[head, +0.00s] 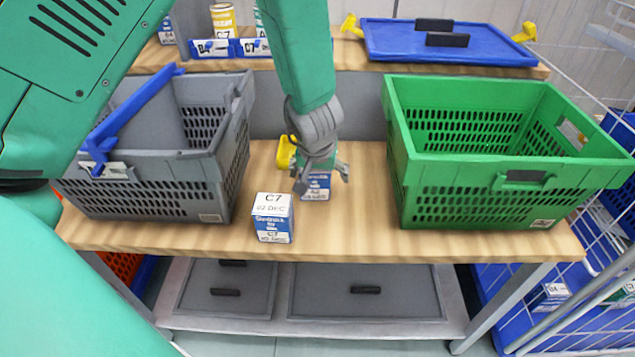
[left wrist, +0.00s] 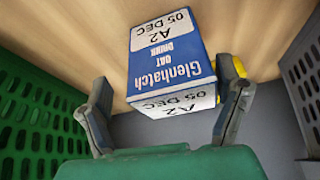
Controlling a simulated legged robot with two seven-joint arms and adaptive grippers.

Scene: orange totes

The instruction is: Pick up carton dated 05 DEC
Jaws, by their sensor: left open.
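The carton dated 05 DEC (left wrist: 172,60) is blue and white, marked A2 and Glenhatch Oat Drink, and its print is upside down in the left wrist view. In the head view this carton (head: 316,188) stands on the wooden table between the two crates, mostly hidden by my left gripper (head: 322,178). The left gripper is open over it. In the left wrist view the fingers (left wrist: 164,105) are on either side of the carton's near end, with gaps showing. Another carton (head: 272,217), marked C7 and 02 DEC, stands nearer the table's front edge. My right gripper is not in view.
A grey crate (head: 185,190) with a blue bar stands left, and a green crate (head: 470,207) stands right. A yellow object (head: 285,152) is just behind the gripper. A blue lid (head: 400,45) lies on the back shelf. The table between the front carton and green crate is clear.

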